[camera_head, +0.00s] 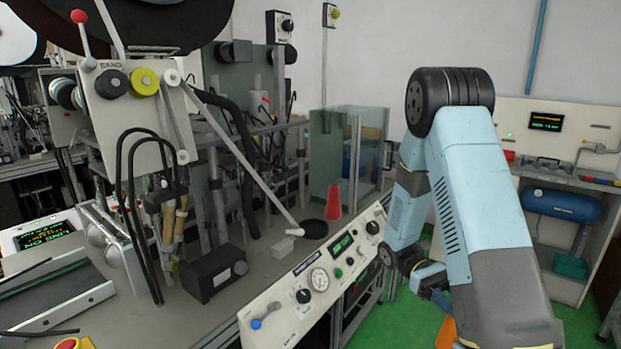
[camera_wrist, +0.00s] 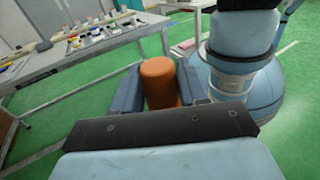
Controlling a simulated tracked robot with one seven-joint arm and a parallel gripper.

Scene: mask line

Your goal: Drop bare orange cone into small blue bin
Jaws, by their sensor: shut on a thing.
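An orange cone (camera_wrist: 160,82) stands between the two blue-grey fingers of my gripper (camera_wrist: 158,88) in the wrist view, and the gripper is shut on it. Its rounded end shows; the rest is hidden behind the dark gripper body. In the head view, part of the orange cone (camera_head: 446,334) shows low beside my arm, over the green floor, with my gripper (camera_head: 432,284) partly hidden by the forearm. I cannot make out a small blue bin for certain in either view.
A red cone (camera_head: 334,202) stands on the grey machine bench (camera_head: 255,262) beside a glass enclosure. A control panel (camera_head: 318,283) fronts the bench. A workstation with a blue tank (camera_head: 562,205) and a green bin (camera_head: 571,266) stands right. The wrist view shows a cluttered table (camera_wrist: 110,47).

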